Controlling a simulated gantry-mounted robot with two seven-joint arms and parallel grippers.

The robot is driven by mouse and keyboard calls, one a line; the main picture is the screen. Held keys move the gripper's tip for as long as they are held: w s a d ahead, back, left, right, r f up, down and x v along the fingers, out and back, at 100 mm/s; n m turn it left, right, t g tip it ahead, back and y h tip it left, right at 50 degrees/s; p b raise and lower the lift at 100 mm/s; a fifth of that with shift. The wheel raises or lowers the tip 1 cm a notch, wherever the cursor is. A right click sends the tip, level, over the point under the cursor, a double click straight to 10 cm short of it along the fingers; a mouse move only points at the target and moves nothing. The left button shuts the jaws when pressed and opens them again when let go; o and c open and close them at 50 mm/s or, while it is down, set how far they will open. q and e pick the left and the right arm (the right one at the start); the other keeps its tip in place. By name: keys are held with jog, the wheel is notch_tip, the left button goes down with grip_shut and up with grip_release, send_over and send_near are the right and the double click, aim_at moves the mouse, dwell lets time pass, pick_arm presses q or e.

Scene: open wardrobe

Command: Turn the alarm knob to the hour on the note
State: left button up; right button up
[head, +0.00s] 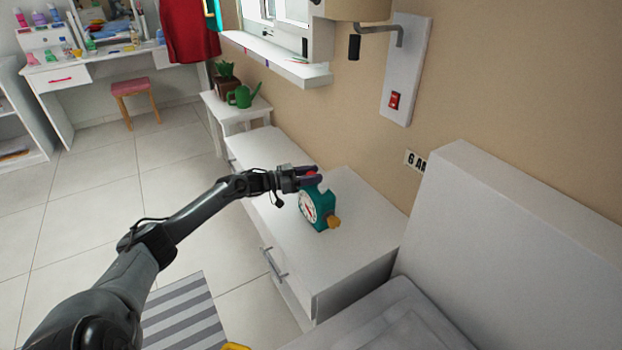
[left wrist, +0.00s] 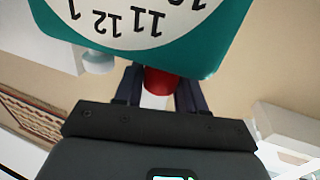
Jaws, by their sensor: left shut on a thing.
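A teal alarm clock (head: 322,207) with a white face and red marks on it stands on the white cabinet. A yellow-orange knob (head: 333,221) sticks out low on its right side. My left gripper (head: 310,176) is at the top of the clock, its fingers shut on a red knob (left wrist: 158,80) there. In the left wrist view the clock face (left wrist: 130,20) is upside down, with 10, 11, 12 and 1 showing and the rest cut off. A wall note (head: 414,161) reads "6 AM"; its right edge is hidden by a white panel. My right gripper is not in view.
The white cabinet top (head: 350,262) is clear around the clock. A tall white panel (head: 500,220) stands to the right. A green watering can (head: 242,96) and a potted plant (head: 226,80) sit on a white stand behind. A red switch (head: 394,100) is on the wall.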

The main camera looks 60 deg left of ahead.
pick_arm(q)
jog(key=o, duration=0.9)
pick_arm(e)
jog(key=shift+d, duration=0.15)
pick_arm(q)
jog(key=shift+o, duration=0.2)
jog(key=shift+s, duration=0.1)
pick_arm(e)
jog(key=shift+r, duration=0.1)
pick_arm(q)
jog(key=shift+s+a+p, duration=0.15)
jog(key=shift+s+p, duration=0.4)
jog(key=shift+p, duration=0.05)
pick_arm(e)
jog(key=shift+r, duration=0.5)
pick_arm(q)
jog(key=p+v, duration=0.4)
jog(key=v, duration=0.5)
jog(key=shift+s+p, duration=0.2)
jog(key=shift+p, duration=0.1)
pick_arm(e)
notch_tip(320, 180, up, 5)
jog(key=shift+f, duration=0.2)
pick_arm(q)
jog(key=shift+o, duration=0.2)
